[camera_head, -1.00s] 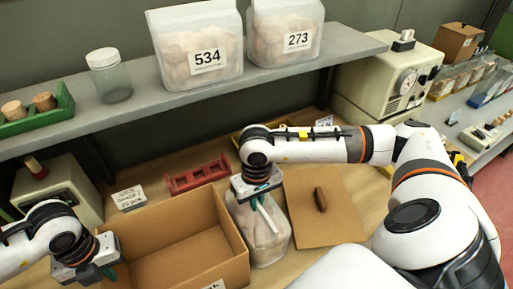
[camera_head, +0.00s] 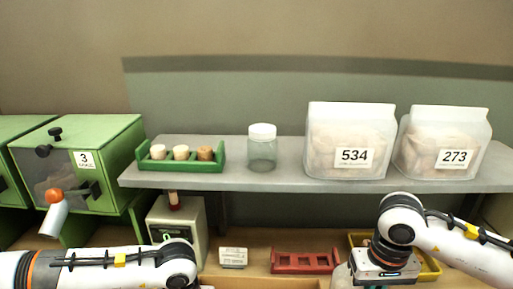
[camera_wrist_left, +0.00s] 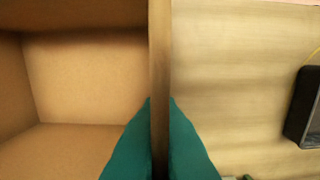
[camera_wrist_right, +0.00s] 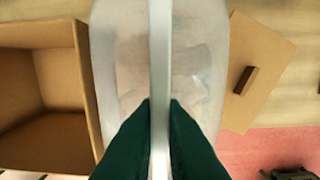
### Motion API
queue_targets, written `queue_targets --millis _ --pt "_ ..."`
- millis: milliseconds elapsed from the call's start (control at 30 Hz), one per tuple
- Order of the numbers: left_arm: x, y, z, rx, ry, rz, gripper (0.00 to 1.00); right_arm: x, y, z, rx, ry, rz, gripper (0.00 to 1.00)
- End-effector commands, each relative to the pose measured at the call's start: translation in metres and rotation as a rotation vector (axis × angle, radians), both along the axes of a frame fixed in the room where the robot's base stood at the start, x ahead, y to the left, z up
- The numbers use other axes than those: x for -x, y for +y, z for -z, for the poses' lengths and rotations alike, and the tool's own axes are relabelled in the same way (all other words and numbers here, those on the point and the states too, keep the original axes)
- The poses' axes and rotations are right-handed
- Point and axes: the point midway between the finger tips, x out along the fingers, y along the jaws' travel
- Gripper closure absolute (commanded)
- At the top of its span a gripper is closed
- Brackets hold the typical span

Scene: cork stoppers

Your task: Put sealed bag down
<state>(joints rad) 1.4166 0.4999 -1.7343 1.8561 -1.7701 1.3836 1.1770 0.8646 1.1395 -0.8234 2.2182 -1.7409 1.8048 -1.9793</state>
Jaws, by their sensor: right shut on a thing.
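The clear sealed bag (camera_wrist_right: 120,55) with pale contents fills the middle of the right wrist view. My right gripper (camera_wrist_right: 160,105) is shut on its upright top strip. In the head view, only a small part of the bag (camera_head: 342,277) shows under my right gripper (camera_head: 384,268); the frame edge cuts off the rest. In the left wrist view, my left gripper (camera_wrist_left: 161,105) has one finger on each side of the cardboard box's wall (camera_wrist_left: 159,50) and looks shut on it. The left gripper is below the head view. The bag is right of the open box (camera_wrist_right: 85,95).
A cardboard lid (camera_wrist_right: 262,60) with a dark handle lies right of the bag. A red rack (camera_head: 305,262) and a label card (camera_head: 233,257) stand behind. The shelf (camera_head: 270,177) above holds bags 534 (camera_head: 352,130) and 273 (camera_head: 445,140), a jar (camera_head: 262,150) and a green stopper rack (camera_head: 181,163).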

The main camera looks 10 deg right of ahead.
Motion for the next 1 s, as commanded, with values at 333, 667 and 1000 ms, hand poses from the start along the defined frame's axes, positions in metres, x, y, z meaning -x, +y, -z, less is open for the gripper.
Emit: queue_targets --millis 333,667,1000 --pt "0.0 0.0 0.0 0.001 -0.001 0.0 1.0 0.0 0.0 0.0 -0.001 -0.002 0.0 1.0" --pt "0.0 0.0 0.0 0.001 -0.001 0.0 1.0 -0.002 0.0 -0.004 -0.001 -0.004 0.005 1.0" --pt "0.0 0.0 0.0 0.001 -0.001 0.0 1.0 -0.015 -0.01 -0.075 -0.002 -0.01 0.087 1.0"
